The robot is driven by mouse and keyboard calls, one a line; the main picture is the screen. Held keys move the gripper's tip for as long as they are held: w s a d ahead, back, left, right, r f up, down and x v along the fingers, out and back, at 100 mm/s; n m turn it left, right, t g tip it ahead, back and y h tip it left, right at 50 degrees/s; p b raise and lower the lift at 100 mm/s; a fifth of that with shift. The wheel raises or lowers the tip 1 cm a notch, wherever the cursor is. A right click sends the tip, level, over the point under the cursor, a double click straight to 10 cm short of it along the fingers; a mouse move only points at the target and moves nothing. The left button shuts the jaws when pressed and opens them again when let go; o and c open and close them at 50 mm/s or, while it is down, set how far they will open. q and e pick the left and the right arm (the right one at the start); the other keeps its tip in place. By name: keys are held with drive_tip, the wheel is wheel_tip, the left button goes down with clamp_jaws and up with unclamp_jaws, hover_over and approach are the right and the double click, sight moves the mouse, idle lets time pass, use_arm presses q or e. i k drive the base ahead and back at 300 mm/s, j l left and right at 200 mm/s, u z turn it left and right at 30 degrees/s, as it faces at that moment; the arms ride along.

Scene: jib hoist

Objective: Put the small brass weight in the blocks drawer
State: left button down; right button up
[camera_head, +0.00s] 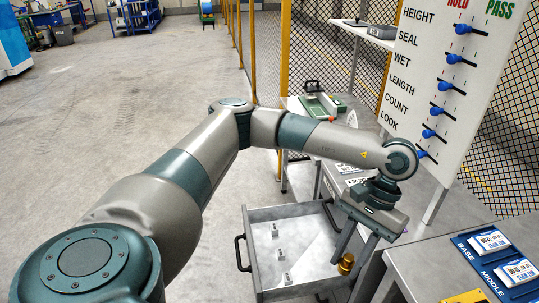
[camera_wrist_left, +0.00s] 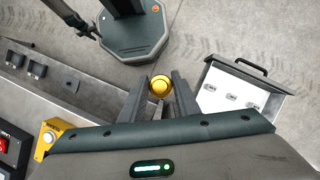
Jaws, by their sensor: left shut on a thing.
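My left gripper (camera_head: 347,262) points down and is shut on the small brass weight (camera_head: 346,266). In the left wrist view the round golden top of the weight (camera_wrist_left: 160,86) sits between the two fingers (camera_wrist_left: 159,88). The blocks drawer (camera_head: 258,213) is pulled open, with several small pale labelled blocks spaced inside. In the head view the weight overlaps the drawer's right edge; in the left wrist view it is left of the drawer (camera_wrist_left: 208,72), apart from it. A dark arm part (camera_wrist_left: 72,15) at the upper left may be my right one; its jaws are unclear.
A grey bench (camera_head: 435,265) stands right of the drawer, with a blue label tray (camera_head: 497,262) on it. A tall check board (camera_head: 440,90) with blue sliders rises behind. A yellow button box (camera_wrist_left: 50,135) is on the bench. Floor left of the drawer is clear.

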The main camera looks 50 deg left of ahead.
sight(305, 266)
drive_tip(key=i+j+u, duration=0.1)
drive_tip(key=i+j, duration=0.25)
drive_tip(key=j, duration=0.2)
drive_tip(key=i+j+u, duration=0.15)
drive_tip(key=i+j, duration=0.25)
drive_tip(key=j, duration=0.15)
